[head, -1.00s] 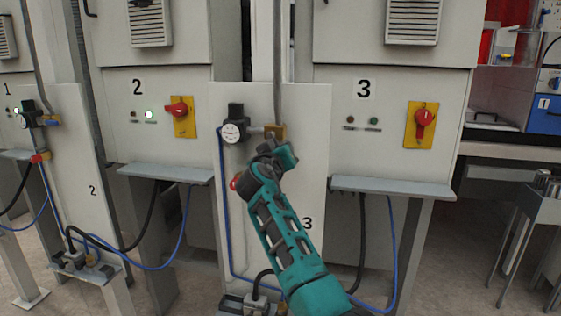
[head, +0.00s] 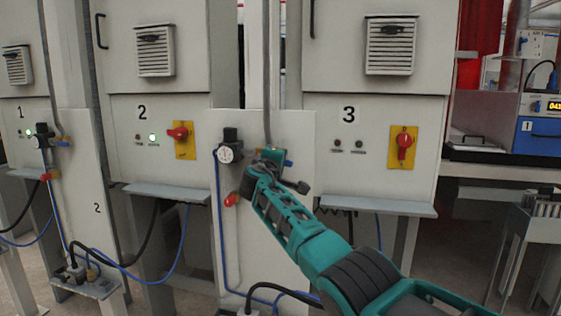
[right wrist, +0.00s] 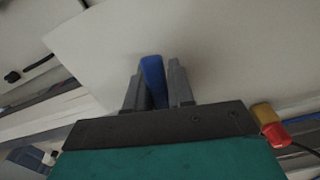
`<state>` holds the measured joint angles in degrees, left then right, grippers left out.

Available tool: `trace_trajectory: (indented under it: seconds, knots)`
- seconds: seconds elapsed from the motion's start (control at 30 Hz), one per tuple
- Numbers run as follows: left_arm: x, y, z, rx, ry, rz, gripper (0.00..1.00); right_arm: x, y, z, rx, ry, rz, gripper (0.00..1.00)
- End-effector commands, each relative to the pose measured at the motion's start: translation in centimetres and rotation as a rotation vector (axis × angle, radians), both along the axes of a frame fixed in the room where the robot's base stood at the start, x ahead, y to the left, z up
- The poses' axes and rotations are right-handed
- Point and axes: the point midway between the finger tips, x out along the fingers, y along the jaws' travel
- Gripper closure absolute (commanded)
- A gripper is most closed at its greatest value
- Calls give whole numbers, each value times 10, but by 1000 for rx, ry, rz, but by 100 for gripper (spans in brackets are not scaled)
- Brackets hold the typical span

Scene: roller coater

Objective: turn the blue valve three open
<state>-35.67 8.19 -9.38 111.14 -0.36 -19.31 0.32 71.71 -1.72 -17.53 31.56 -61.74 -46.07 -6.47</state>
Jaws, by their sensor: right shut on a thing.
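The panel of station three (head: 295,215) stands upright in the middle of the head view. The blue valve three handle (head: 288,164) shows only as a small tip beside my right gripper (head: 270,159), which hides the rest of the valve. In the right wrist view, the blue handle (right wrist: 153,80) stands between the two grey fingers of my right gripper (right wrist: 158,84), which is shut on it. My left gripper is in neither view.
A round gauge (head: 225,154) and a red valve handle (head: 231,200) sit left of my gripper. Cabinet 3 (head: 330,190) with a red switch (head: 404,146) stands behind at right. A grey ledge (head: 376,206) juts out near my forearm.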

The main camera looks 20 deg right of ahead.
Motion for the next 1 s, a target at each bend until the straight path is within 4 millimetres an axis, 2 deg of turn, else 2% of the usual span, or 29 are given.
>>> trace_trajectory:
  seconds: [0.03,0.1,0.3,0.93,0.97,1.0]
  knots:
    - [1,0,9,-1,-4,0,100,0,-1,7,-26,15,-1,100]
    - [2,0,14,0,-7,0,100,0,-1,8,-59,38,-1,100]
    - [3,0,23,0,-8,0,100,0,-1,11,-126,83,-1,100]
    - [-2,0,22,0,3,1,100,0,0,12,-166,107,0,100]
    - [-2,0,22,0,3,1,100,0,0,12,-167,107,0,76]
    - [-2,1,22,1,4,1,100,0,0,12,-167,107,0,72]
